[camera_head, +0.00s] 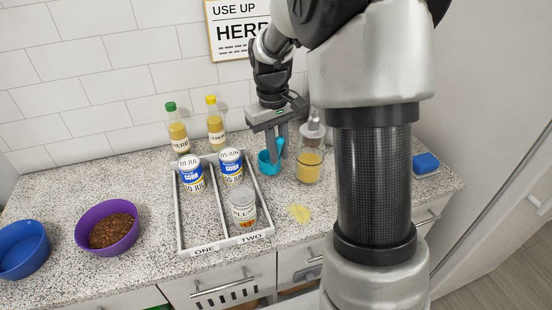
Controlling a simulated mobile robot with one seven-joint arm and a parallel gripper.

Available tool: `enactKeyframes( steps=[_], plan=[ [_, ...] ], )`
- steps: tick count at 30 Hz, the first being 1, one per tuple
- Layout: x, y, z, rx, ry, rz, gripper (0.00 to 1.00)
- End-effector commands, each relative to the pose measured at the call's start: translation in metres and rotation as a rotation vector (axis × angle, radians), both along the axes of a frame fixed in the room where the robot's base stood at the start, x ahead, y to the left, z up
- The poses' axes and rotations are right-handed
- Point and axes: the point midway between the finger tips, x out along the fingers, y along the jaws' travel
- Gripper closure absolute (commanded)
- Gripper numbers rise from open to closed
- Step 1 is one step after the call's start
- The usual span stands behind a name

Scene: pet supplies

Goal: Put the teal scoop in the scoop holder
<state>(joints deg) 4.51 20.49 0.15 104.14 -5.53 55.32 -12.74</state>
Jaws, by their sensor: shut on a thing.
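The teal scoop (270,163) is near the back of the speckled counter, just right of the divided tray. Its bowl is low and its handle rises on the right. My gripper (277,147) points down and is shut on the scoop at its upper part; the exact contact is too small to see. I cannot tell whether the scoop touches the counter. A clear jar (309,166) with yellowish contents stands close to the right of the scoop. I cannot make out a scoop holder; my arm hides part of the counter at right.
The white tray (216,212), marked ONE and TWO, holds two blue cans and a lidded jar (243,207). Two bottles (177,130) stand behind it. Purple (108,228) and blue (22,250) bowls are left. A yellow patch (299,213) lies in front; a blue block (426,163) is right.

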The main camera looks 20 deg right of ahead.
Motion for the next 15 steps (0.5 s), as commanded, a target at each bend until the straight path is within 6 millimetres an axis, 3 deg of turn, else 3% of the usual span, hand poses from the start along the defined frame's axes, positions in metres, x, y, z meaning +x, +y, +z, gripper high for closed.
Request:
enactKeyframes(
  steps=[4,15],
  plan=[
    [0.000,0.000,-0.021,0.000,0.002,0.000,1.00],
    [0.000,0.000,-0.025,0.000,-0.001,-0.001,1.00]
  ],
)
